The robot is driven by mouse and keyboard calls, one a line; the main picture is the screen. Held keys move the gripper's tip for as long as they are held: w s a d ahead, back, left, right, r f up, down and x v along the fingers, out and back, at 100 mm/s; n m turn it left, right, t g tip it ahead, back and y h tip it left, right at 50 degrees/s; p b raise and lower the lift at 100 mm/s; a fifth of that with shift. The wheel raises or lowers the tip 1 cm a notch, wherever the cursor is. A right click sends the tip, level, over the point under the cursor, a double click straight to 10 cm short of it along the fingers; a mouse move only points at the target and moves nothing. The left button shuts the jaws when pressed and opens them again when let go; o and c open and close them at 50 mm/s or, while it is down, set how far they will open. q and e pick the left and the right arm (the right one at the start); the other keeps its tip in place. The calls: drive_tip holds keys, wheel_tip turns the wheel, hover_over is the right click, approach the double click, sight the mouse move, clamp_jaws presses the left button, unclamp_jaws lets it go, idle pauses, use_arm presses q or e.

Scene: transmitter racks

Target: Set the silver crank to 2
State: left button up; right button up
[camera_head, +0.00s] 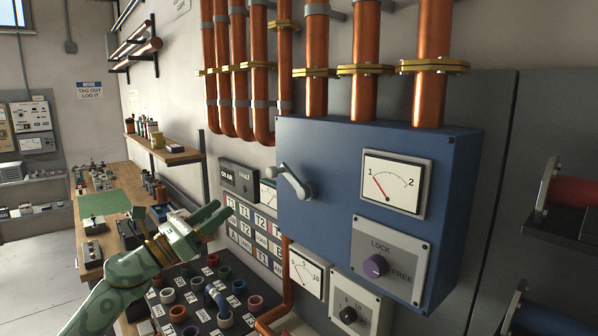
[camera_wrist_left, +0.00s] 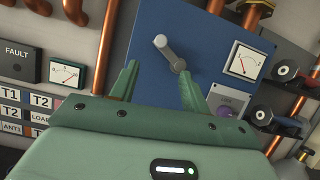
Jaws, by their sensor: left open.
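The silver crank (camera_head: 294,182) sits on the left part of the blue box's (camera_head: 330,158) front. Its arm slants from a pivot at the upper left down to the right. A gauge (camera_head: 392,184) marked 1 and 2 is right of it, its red needle pointing up-left toward the 1. A purple knob (camera_head: 375,266) sits below on a plate marked LOCK and FREE. My left gripper (camera_head: 222,210) is open and empty, left of and below the crank. In the left wrist view the crank (camera_wrist_left: 170,52) appears between and beyond the open fingers (camera_wrist_left: 157,72), apart from them. My right gripper is not seen.
Copper pipes (camera_head: 366,60) rise above the box. A black knob (camera_head: 348,315) and a second gauge (camera_head: 306,273) sit below it. A board of colored round sockets (camera_head: 222,290) lies below my left gripper. A workbench (camera_head: 100,202) stands at the left.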

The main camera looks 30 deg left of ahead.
sight(269, 174)
use_arm(q)
drive_tip(key=shift+m, duration=0.5)
drive_tip(key=p+x, duration=0.6)
drive_tip(key=x, duration=0.9)
drive_tip(key=shift+d, duration=0.15)
drive_tip(key=shift+w+d, duration=0.15)
drive_tip(key=shift+w, duration=0.25)
drive_tip(key=shift+c, duration=0.4)
drive_tip(key=shift+r, duration=0.1)
clamp_jaws()
